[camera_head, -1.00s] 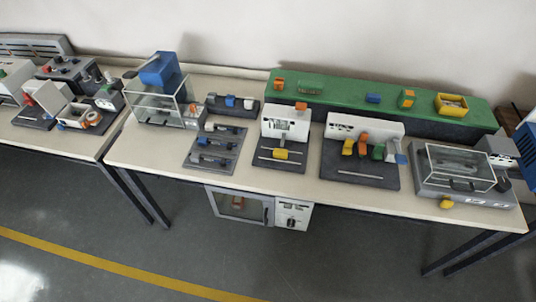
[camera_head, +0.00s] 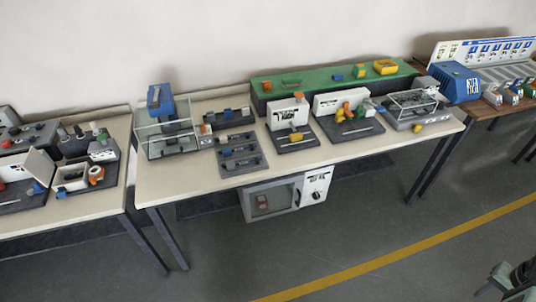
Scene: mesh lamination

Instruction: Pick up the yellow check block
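A small yellow block (camera_head: 417,129) lies at the front edge of the long table, before the clear-lidded unit (camera_head: 412,106). Another yellow piece (camera_head: 296,136) sits on the grey plate of a white station, and a yellow open box (camera_head: 386,67) stands on the green shelf. I cannot tell from their looks which is the check block. A grey-green jointed part with dark pieces (camera_head: 512,282) shows at the bottom right corner, cut off by the frame. It may be my gripper (camera_head: 500,278); its fingers are unclear, and it is far from the table.
The long table (camera_head: 185,185) has a bare front strip. A clear-walled blue-topped machine (camera_head: 165,130) stands at its left, and a white oven-like box (camera_head: 285,195) under it. Another table (camera_head: 60,225) adjoins left, a brown one (camera_head: 490,112) right. The floor in front is open.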

